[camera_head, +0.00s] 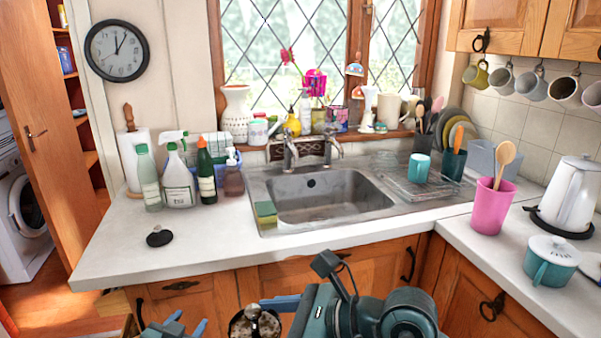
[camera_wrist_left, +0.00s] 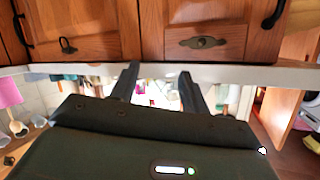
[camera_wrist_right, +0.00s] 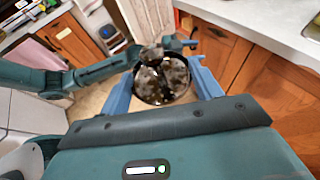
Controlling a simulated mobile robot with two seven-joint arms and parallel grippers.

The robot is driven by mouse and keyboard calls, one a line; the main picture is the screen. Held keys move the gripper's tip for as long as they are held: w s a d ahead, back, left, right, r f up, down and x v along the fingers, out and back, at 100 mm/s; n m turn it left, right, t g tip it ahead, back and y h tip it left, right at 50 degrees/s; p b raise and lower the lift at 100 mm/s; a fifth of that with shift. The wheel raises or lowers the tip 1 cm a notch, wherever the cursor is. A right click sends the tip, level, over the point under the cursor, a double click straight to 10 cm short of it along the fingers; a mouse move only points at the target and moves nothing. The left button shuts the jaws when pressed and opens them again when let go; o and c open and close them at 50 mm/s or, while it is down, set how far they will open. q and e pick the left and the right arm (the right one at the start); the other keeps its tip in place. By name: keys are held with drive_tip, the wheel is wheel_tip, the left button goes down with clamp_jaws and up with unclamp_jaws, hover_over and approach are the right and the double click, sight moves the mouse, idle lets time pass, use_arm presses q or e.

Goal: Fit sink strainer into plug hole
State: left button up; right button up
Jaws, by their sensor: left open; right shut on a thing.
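The sink strainer (camera_head: 255,326) is a shiny round metal piece with a dark rim and a knob. My right gripper (camera_wrist_right: 162,76) is shut on it, with blue fingers on either side; the strainer (camera_wrist_right: 165,92) shows between them. It is held in front of the cabinets, below the counter top. My left gripper (camera_head: 187,326) is just left of it, open and empty; its fingers (camera_wrist_left: 160,72) stand apart in the left wrist view. The steel sink (camera_head: 330,207) is set in the counter. A dark round opening (camera_head: 311,183) shows in it; I cannot tell whether this is the plug hole.
A black plug-like disc (camera_head: 160,237) lies on the left counter (camera_head: 110,235). Bottles (camera_head: 178,185) stand behind it. A sponge (camera_head: 265,212) sits at the sink's left edge, and taps (camera_head: 290,150) rise behind the basin. A pink tumbler (camera_head: 491,207) stands right. The front left counter is mostly clear.

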drive_tip(key=shift+d, duration=0.1)
use_arm(q)
drive_tip(key=s+d+f+g+h, duration=0.1)
drive_tip(key=s+d+f, duration=0.3)
drive_tip(key=s, duration=0.8)
drive_tip(key=s+d+f+n+g+h, duration=0.1)
drive_tip(key=s+d+f, duration=0.3)
drive_tip(key=s, duration=0.9)
drive_tip(key=shift+d+g, duration=0.8)
drive_tip(key=shift+d, duration=0.35)
use_arm(e)
drive_tip(key=d+f+m+t+h, duration=0.1)
drive_tip(key=d+f+m+t, duration=0.1)
drive_tip(key=d, duration=1)
drive_tip(key=d+f+m+t+h, duration=0.1)
drive_tip(key=d+f+m+t, duration=0.1)
drive_tip(key=d, duration=1)
drive_tip(key=shift+w+f, duration=0.25)
drive_tip(key=shift+f, duration=0.1)
